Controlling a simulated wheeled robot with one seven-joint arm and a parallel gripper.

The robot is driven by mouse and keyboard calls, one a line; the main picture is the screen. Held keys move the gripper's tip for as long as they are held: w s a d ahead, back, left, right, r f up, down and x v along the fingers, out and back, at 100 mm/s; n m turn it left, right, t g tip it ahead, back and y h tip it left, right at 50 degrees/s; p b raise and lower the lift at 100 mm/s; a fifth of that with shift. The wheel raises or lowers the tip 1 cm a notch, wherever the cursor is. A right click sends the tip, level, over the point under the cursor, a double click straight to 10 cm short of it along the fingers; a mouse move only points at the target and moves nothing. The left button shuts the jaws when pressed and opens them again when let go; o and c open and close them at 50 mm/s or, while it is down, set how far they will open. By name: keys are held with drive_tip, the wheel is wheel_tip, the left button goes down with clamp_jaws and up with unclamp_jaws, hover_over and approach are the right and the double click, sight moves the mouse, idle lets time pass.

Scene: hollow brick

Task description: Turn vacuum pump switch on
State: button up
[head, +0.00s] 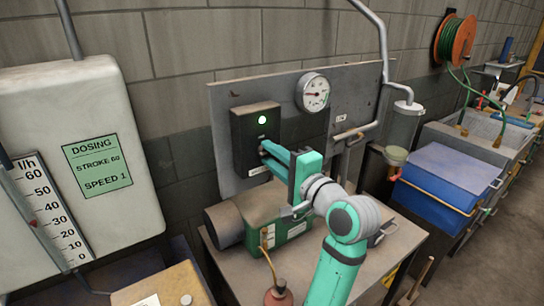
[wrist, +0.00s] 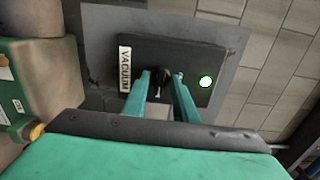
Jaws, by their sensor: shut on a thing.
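The vacuum pump switch box (head: 243,130) is a dark box on a grey backing plate, with a lit green lamp (head: 262,120) near its top. In the wrist view the box (wrist: 188,52) carries a VACUUM label (wrist: 125,69), and the lamp (wrist: 206,81) glows green. The lever is hidden behind the fingers in the head view. The green vacuum pump (head: 290,229) sits on the bench below.
A round gauge (head: 313,92) and a bent grey pipe (head: 384,60) are right of the box. A large dosing tank (head: 85,150) is at left, a blue box (head: 446,175) at right.

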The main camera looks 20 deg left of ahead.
drive_tip(key=o, duration=1)
drive_tip(key=v, duration=1.1)
